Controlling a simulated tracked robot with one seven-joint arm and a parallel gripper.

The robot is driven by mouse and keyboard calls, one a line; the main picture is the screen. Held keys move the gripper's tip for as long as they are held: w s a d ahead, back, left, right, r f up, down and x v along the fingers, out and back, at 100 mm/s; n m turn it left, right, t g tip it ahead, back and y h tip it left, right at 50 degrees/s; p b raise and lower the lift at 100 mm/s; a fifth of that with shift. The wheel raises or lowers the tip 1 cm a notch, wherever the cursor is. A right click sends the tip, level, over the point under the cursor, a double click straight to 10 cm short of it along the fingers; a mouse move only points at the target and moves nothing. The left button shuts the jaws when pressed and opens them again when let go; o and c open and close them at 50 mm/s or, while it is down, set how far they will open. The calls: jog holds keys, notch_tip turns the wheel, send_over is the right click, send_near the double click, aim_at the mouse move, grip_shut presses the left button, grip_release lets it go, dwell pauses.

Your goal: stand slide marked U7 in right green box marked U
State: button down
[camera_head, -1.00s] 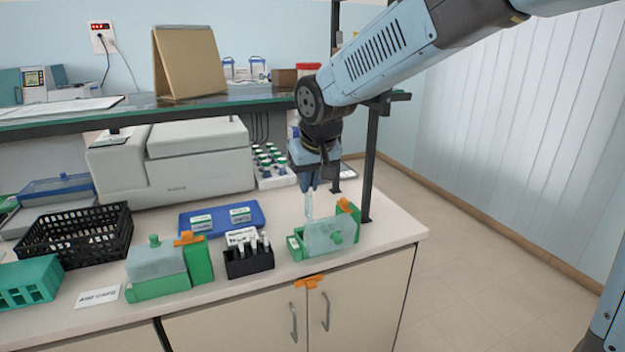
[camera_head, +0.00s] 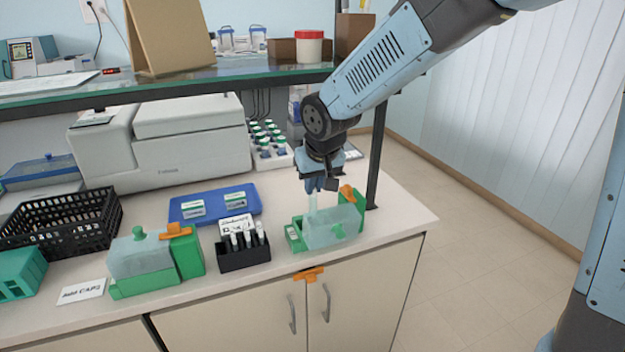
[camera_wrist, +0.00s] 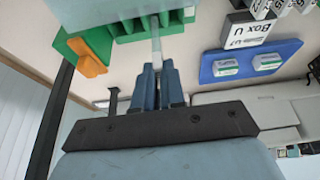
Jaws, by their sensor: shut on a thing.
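My gripper (camera_head: 316,184) is shut on a clear slide (camera_head: 312,204), which hangs upright below the fingers over the right green box (camera_head: 294,236). In the wrist view my gripper (camera_wrist: 157,72) grips the slide (camera_wrist: 156,44), whose far end reaches the slots of the green box (camera_wrist: 125,34). I cannot tell how deep it sits, and its mark cannot be read. An orange clip (camera_head: 347,192) is on the box's right end.
A black rack (camera_head: 243,256) with several slides stands left of the box, with a "Box U" card (camera_wrist: 255,30) by it. Another green box (camera_head: 190,258) is further left. A blue tray (camera_head: 213,206) lies behind. A dark shelf post (camera_head: 376,150) rises close behind the right box.

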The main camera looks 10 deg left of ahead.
aim_at(315, 198)
jog(key=shift+s+d+f, duration=0.1)
jog(key=shift+f, duration=2.45)
jog(key=shift+f, duration=0.1)
jog(key=c, duration=1.1)
grip_release()
jog(key=shift+c, duration=0.2)
jog(key=v, duration=1.3)
jog(key=shift+r, duration=0.4)
jog(key=shift+d, duration=0.2)
